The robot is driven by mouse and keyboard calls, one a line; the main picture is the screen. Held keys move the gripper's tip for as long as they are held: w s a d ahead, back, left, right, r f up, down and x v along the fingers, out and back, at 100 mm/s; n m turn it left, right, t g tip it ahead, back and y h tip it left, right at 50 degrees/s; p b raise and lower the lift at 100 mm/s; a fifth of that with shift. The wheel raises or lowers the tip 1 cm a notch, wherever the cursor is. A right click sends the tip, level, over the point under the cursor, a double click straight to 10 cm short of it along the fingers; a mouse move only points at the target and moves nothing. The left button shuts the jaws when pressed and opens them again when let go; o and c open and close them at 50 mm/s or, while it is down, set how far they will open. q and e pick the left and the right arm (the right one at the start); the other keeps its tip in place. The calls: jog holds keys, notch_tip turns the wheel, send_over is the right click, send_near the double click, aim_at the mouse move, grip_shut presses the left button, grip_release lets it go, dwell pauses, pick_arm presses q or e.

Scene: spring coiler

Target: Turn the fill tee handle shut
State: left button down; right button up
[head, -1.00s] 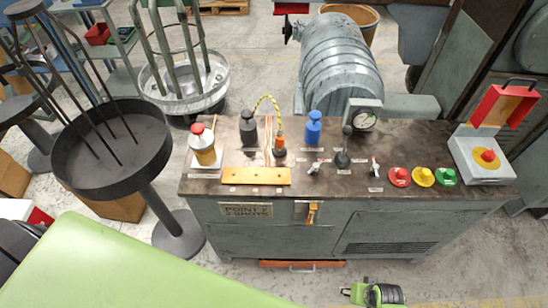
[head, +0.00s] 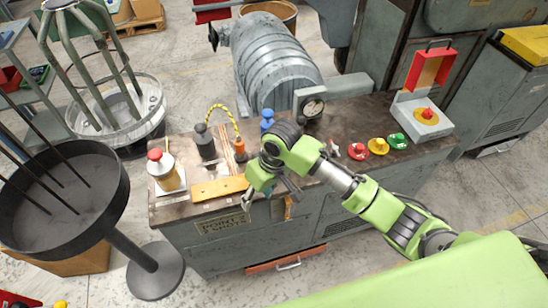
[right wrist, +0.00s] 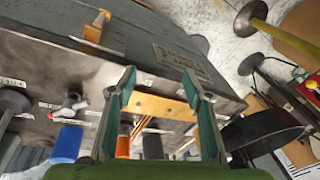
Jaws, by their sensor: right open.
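Two small metal valves with red-marked handles stand on the bench top. One valve (head: 332,148) shows in the head view right of my right arm. The other valve (right wrist: 68,108) shows in the right wrist view beside the blue-capped bottle, left of the fingers; in the head view my arm hides it. I cannot read which one is the fill tee. My right gripper (head: 268,192) is open and empty over the bench's front edge. In the right wrist view its fingers (right wrist: 160,85) point across the brass plate. My left gripper is not in view.
A round black stand (head: 62,200) is at left.

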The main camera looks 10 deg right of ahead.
jog(key=w+d+r+m+g+h, duration=0.1)
jog(key=w+d+r+m+h, duration=0.2)
jog(key=w+d+r, duration=0.95)
pick_arm(q)
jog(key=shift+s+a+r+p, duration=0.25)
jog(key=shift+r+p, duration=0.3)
jog(key=shift+p, duration=0.05)
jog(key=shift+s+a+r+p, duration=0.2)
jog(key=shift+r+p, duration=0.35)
pick_arm(e)
jog(key=a+f, duration=0.1)
jog(key=f, duration=0.3)
jog(key=a+f, duration=0.1)
jog(key=f, duration=0.3)
jog(key=s+f, duration=0.1)
jog(key=f, duration=0.3)
jog(key=shift+a+f, duration=0.3)
jog(key=shift+a, duration=0.1)
jog(key=shift+c, duration=0.4)
